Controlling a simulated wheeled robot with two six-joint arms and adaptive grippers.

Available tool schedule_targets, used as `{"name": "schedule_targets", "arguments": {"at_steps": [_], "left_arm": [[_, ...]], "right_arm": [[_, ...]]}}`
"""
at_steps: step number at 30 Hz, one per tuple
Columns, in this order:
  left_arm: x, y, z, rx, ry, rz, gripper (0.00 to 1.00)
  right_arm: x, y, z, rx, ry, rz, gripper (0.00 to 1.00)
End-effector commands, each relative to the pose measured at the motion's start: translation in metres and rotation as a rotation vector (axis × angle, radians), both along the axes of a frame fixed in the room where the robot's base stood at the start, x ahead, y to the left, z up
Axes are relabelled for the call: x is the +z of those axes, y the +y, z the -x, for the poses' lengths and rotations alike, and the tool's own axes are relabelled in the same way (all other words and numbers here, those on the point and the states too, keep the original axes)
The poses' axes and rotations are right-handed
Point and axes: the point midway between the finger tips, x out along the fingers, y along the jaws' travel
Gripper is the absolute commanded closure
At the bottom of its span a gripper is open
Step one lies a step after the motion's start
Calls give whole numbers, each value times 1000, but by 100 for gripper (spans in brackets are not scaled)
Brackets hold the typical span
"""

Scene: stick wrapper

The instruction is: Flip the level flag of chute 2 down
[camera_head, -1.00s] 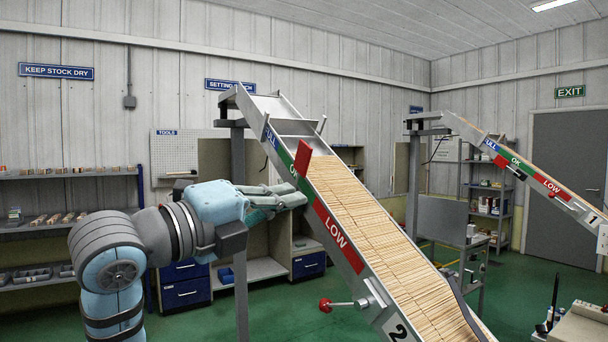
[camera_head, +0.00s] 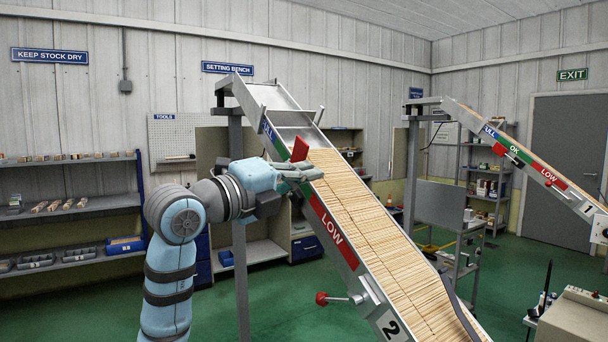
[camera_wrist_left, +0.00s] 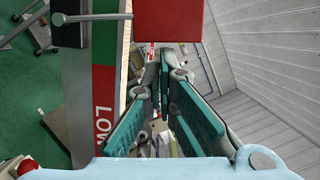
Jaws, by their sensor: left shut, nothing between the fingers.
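Chute 2 (camera_head: 366,235) slopes down to the right, filled with pale sticks (camera_head: 365,220). Its side rail carries blue FULL, green and red LOW (camera_head: 333,232) bands. The red level flag (camera_head: 300,148) stands up from the rail near the top edge of the sticks. It also shows at the top of the left wrist view (camera_wrist_left: 175,22). My left gripper (camera_head: 314,172) is shut and empty, just below the flag at the green band, its fingers pointing right. In the left wrist view its tips (camera_wrist_left: 160,58) lie under the flag's lower edge; contact cannot be told. My right gripper is not in view.
Chute 1 (camera_head: 540,170) stands farther right with its own flag (camera_head: 499,149). A red-knobbed lever (camera_head: 322,298) juts from chute 2's lower rail. A grey post (camera_head: 238,230) holds up the upper end. Shelves (camera_head: 70,205) stand at the left.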

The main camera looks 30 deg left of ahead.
Motion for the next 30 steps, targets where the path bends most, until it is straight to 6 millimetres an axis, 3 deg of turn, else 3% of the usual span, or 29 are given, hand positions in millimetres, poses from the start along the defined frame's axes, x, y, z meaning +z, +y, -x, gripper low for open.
{"name": "schedule_targets", "arguments": {"at_steps": [20, 30], "left_arm": [[10, 2, -4, -1, 50, 85, 100], [25, 13, -9, 1, 128, 219, 100]], "right_arm": [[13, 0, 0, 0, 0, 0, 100], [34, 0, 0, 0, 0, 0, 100]]}}
